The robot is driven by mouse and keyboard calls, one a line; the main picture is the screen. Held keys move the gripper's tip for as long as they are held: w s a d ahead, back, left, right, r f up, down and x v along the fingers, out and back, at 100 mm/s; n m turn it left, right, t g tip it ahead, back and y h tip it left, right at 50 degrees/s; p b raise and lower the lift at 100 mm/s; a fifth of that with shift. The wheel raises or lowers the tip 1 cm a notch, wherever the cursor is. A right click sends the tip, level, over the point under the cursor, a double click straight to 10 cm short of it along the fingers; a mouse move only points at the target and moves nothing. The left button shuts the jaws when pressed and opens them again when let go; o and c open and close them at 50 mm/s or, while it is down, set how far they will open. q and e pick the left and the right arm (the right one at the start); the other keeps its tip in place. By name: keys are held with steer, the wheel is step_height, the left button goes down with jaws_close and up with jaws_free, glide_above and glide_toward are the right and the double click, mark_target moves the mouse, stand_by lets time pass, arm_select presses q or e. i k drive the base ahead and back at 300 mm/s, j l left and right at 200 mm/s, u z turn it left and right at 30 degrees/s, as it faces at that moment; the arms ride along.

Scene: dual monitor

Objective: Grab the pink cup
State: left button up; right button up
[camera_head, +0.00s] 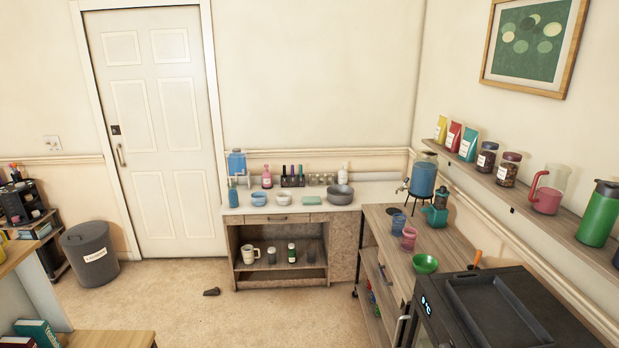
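A pink cup (409,238) stands upright on the wooden top of the cart (449,246) at the right. A blue cup (398,223) stands just behind it, and a green bowl (424,263) sits in front of it. A pink pitcher with a handle (547,197) is on the wall shelf at the upper right. Neither of my grippers shows in the head view.
A black oven-like appliance with a tray on top (490,305) stands at the front right. A low cabinet (284,218) with bowls and bottles stands against the back wall. A grey bin (90,254) is at the left by the door. The carpet (215,315) in the middle is mostly clear, with a small dark object (211,292) on it.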

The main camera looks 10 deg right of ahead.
mark_target(409, 236)
steer(key=i+j+z, duration=0.15)
steer(key=i+z, duration=0.3)
steer(key=i, duration=0.15)
steer(key=i+j+z, duration=0.4)
steer(key=i, duration=0.2)
steer(key=i+j+z, duration=0.45)
steer(key=i+j, duration=0.05)
steer(key=i, duration=0.05)
